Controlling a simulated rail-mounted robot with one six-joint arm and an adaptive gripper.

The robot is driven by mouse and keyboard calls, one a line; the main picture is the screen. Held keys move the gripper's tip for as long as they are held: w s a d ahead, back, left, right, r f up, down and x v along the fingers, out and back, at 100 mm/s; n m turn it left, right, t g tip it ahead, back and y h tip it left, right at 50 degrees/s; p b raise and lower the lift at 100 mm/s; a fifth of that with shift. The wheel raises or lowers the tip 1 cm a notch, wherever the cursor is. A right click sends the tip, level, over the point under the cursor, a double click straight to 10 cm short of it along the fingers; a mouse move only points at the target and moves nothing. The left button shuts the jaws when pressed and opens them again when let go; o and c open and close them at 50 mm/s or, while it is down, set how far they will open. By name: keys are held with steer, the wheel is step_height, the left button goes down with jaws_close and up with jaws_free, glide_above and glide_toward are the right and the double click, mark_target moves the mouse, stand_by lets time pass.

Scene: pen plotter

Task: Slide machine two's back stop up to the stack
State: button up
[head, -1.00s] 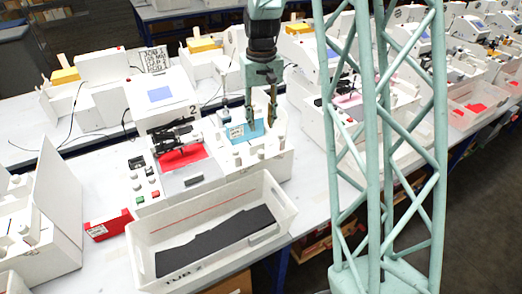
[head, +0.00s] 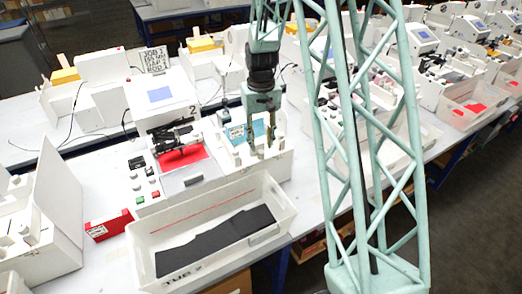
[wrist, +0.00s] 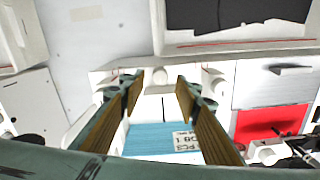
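Machine two (head: 160,95), a white plotter marked 2, stands left of centre with a red bed. At its right is a white feeder tray (head: 275,166) holding a blue-labelled stack (head: 236,133), also in the wrist view (wrist: 160,138). White knobs line the tray's front; the middle knob (wrist: 160,76) lies between my fingertips in the picture. I cannot tell for sure which part is the back stop. My gripper (head: 261,148) points down over the tray, just in front of the stack. Its two fingers (wrist: 158,82) are apart with nothing visibly gripped. Contact with the knob cannot be told.
A white tub (head: 285,216) with a dark sheet stands in front of the tray. A red box (head: 108,225) and a button panel (head: 145,184) are to the left. More white machines stand behind and to the right.

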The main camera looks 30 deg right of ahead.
mark_target(261, 151)
steer(key=shift+f, duration=2.1)
steer(key=shift+c, duration=0.2)
